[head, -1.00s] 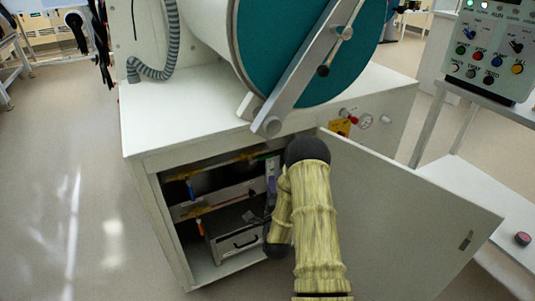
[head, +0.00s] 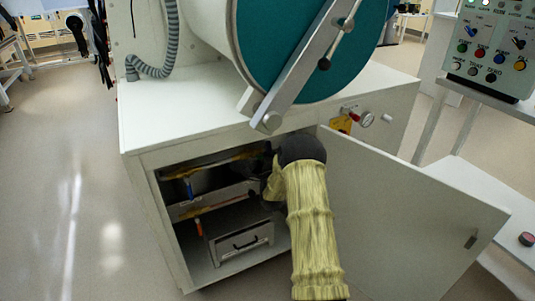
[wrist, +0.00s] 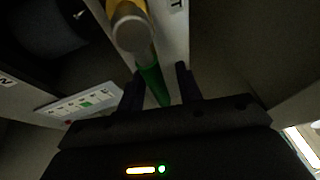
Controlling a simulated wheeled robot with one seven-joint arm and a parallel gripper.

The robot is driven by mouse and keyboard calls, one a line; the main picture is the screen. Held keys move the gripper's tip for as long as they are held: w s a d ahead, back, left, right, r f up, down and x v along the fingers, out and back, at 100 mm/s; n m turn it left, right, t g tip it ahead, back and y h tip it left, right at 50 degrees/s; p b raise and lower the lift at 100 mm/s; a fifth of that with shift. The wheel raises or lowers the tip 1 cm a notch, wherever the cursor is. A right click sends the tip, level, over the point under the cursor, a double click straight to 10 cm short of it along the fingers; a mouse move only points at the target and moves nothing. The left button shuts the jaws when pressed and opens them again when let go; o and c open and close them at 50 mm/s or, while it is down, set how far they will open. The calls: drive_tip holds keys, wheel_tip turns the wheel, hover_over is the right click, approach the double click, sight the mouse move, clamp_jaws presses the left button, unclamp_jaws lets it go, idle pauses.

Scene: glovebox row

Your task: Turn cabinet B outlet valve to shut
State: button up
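In the wrist view, a valve with a green lever (wrist: 149,78) sits on a yellow pipe, its round metal end (wrist: 130,32) facing me. A white label with a visible "T" (wrist: 178,6) is beside it. My gripper (wrist: 158,88) is open, its two dark fingers on either side of the green lever; I see gaps and cannot tell any contact. In the head view, my arm reaches into the open cabinet (head: 145,215), and my gripper is mostly hidden in shadow behind the sleeve. The green lever is hidden there.
Inside the cabinet are a blue-handled valve (head: 189,189), an orange-handled valve (head: 198,228) and a metal drawer box (head: 240,244). The open door (head: 410,215) stands right of my arm. Another label edge with "N" (wrist: 6,80) and a small printed card (wrist: 85,103) show in the wrist view.

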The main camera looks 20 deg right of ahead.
drive_tip(key=shift+w+d, duration=0.1)
drive_tip(key=shift+w, duration=0.15)
clamp_jaws()
